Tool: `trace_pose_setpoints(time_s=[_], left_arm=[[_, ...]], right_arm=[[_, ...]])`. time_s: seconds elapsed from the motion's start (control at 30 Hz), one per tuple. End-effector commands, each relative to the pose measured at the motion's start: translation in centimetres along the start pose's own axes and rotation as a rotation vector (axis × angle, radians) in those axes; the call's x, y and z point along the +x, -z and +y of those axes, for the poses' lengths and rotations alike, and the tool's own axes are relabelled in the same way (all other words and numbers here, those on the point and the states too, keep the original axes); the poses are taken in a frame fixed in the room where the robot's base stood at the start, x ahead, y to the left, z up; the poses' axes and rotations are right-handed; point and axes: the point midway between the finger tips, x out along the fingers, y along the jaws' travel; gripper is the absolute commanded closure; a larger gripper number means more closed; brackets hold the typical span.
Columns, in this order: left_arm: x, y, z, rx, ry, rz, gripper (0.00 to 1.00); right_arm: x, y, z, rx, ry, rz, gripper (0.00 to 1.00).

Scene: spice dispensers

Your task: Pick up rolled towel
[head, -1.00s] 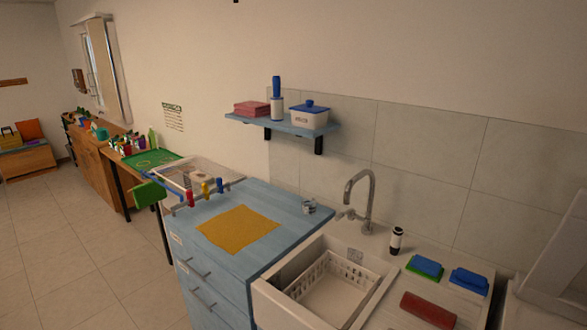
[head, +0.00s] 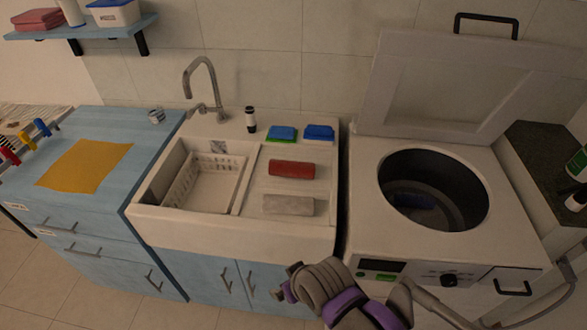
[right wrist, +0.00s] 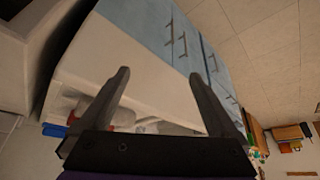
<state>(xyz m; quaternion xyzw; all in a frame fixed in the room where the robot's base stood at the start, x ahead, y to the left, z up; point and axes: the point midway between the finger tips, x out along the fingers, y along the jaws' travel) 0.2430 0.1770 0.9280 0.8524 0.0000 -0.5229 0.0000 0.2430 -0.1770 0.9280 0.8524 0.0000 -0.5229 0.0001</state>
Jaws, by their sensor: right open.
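A red rolled towel (head: 292,169) and a light grey rolled towel (head: 288,205) lie on the ribbed drainboard to the right of the sink basin, the grey one nearer the front edge. My right gripper (right wrist: 159,76) is open and empty in the right wrist view. In the head view my right arm's grey and purple end is low, in front of the cabinet and below the grey towel, apart from it. In the right wrist view a reddish shape (right wrist: 123,117) is partly hidden behind the gripper. My left gripper is not in view.
Two sponges, one blue and green (head: 281,133) and one blue (head: 319,132), sit behind the towels, beside a black and white bottle (head: 250,120). A white rack (head: 208,180) is in the basin. Right stands an open-lidded washing machine (head: 365,215).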

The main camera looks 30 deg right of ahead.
Motion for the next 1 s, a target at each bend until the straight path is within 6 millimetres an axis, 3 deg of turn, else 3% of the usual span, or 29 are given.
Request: trace_pose_setpoints(time_s=[0.13, 0.23, 0.27, 0.37, 0.47, 0.67, 0.8, 1.0], left_arm=[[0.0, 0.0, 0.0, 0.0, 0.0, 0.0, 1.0], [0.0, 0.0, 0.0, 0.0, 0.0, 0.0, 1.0], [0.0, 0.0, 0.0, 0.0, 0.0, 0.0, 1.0], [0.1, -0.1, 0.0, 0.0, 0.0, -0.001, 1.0], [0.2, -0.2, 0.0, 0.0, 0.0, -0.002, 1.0], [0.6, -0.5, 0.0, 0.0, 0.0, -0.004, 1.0], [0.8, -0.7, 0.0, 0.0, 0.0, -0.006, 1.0], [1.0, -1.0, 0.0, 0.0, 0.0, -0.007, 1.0]], right_arm=[[0.0, 0.0, 0.0, 0.0, 0.0, 0.0, 0.04], [0.0, 0.2, 0.1, 0.01, 0.0, -0.001, 0.18], [-0.1, 0.4, 0.1, 0.024, 0.0, -0.002, 0.18], [-0.3, 2.2, 0.7, 0.141, 0.002, -0.01, 0.18], [-0.5, 5.8, 2.1, 0.373, 0.005, -0.024, 0.18], [0.2, 14.5, 7.2, 0.995, 0.016, -0.056, 0.18], [1.6, 19.8, 12.4, 1.432, 0.029, -0.074, 0.18], [3.7, 24.7, 20.0, 1.953, 0.055, -0.096, 0.18]])
